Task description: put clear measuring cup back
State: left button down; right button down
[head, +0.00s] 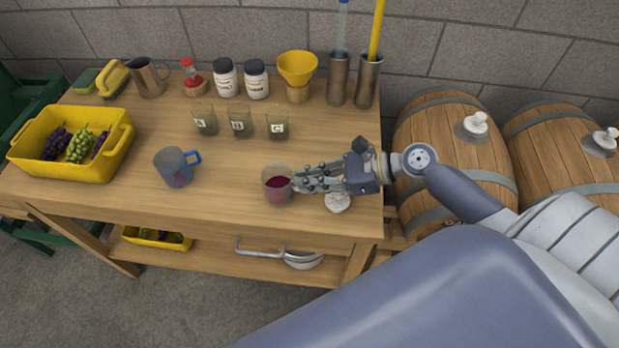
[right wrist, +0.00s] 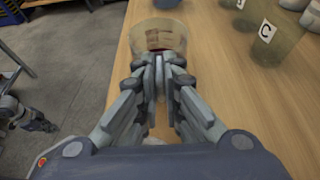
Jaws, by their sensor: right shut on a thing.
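The clear measuring cup (head: 277,184) stands near the table's front edge, right of centre, with dark red liquid low inside. It also shows beyond my fingertips in the right wrist view (right wrist: 158,36). My right gripper (head: 298,184) comes in from the right and is shut on the cup's near side. The fingers (right wrist: 159,70) meet there and hide the part they grip. The cup looks upright; I cannot tell if its base touches the table. My left gripper is outside the head view; a grey gripper-like part (right wrist: 25,118) at the right wrist view's left edge is probably it, jaws unclear.
Glasses A (head: 205,121), B (head: 240,122) and C (head: 278,126) stand behind the cup. A yellow crate (head: 112,155) of grapes is far left. A whitish lump (head: 337,203) lies under my wrist. Bare wood (head: 225,180) separates jug and cup.

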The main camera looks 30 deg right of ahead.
jog(key=c, duration=1.8)
grip_release()
jog(key=shift+f, duration=0.1)
pick_arm(q)
jog(key=shift+w, duration=0.5)
pick_arm(e)
jog(key=shift+o, duration=0.2)
pick_arm(q)
jog(key=shift+s+a+f+b, duration=0.1)
jog(key=shift+s+f+b, duration=0.1)
jog(key=shift+f+b, duration=0.1)
pick_arm(e)
jog(key=v, duration=1.2)
jog(key=shift+r, duration=0.2)
jog(key=shift+s, duration=0.1)
